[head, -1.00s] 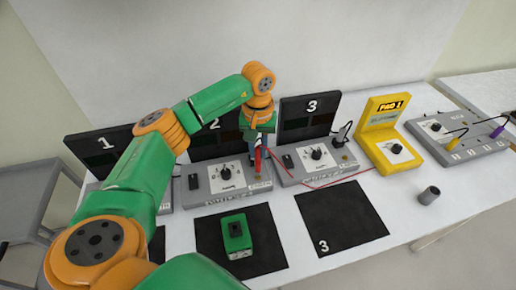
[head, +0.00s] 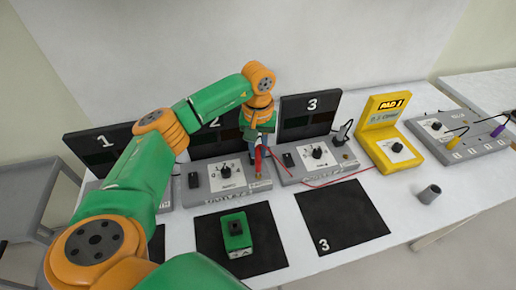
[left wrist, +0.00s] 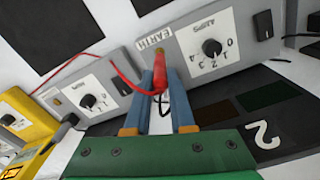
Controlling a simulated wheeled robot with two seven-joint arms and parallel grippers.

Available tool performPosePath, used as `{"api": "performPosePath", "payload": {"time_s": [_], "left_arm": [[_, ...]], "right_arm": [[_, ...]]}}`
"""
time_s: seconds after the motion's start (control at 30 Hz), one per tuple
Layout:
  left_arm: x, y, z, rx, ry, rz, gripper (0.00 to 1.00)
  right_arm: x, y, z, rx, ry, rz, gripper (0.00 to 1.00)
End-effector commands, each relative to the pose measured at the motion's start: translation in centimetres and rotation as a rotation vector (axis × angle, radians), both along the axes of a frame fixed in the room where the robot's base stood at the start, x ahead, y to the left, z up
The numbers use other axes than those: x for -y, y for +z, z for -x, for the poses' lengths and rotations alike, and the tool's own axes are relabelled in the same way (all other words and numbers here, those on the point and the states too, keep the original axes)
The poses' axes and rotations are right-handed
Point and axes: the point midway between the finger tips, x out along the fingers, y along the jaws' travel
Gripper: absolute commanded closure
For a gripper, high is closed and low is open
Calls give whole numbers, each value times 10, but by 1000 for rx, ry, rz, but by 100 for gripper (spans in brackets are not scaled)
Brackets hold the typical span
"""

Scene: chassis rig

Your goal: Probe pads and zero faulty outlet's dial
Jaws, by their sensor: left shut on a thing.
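My left gripper (head: 258,152) is shut on a red probe (head: 258,160) with a red lead. It is at the right end of outlet 2 (head: 218,196), beside its EARTH label. In the left wrist view, the probe (left wrist: 159,68) stands between the fingers at the outlet's edge; its exact contact is hard to see. Outlet 2's dial (left wrist: 211,47) is clear of the fingers. Outlet 3 (head: 330,176) has a dial (head: 317,153) and a brass pad. Outlet 1's panel (head: 90,155) is partly behind my arm. The yellow tester (head: 375,150) reads PAD 1 above a small blurred line. My right gripper is not in view.
A green device (head: 237,231) sits on the middle black mat (head: 265,250). Mat 3 (head: 345,215) is empty. A grey cup (head: 429,193) stands near the front edge. A grey unit (head: 455,140) with plugged leads is at right. The red lead crosses outlet 3's front.

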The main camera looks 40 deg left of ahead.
Motion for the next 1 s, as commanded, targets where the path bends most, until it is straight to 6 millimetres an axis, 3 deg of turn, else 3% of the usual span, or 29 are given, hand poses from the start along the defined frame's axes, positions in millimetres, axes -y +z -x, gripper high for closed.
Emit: {"api": "performPosePath", "payload": {"time_s": [0.37,1.0], "left_arm": [[0,1,1,-4,-1,0,100],[0,71,0,-1,-1,0,100]], "right_arm": [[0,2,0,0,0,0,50],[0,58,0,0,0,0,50]]}}
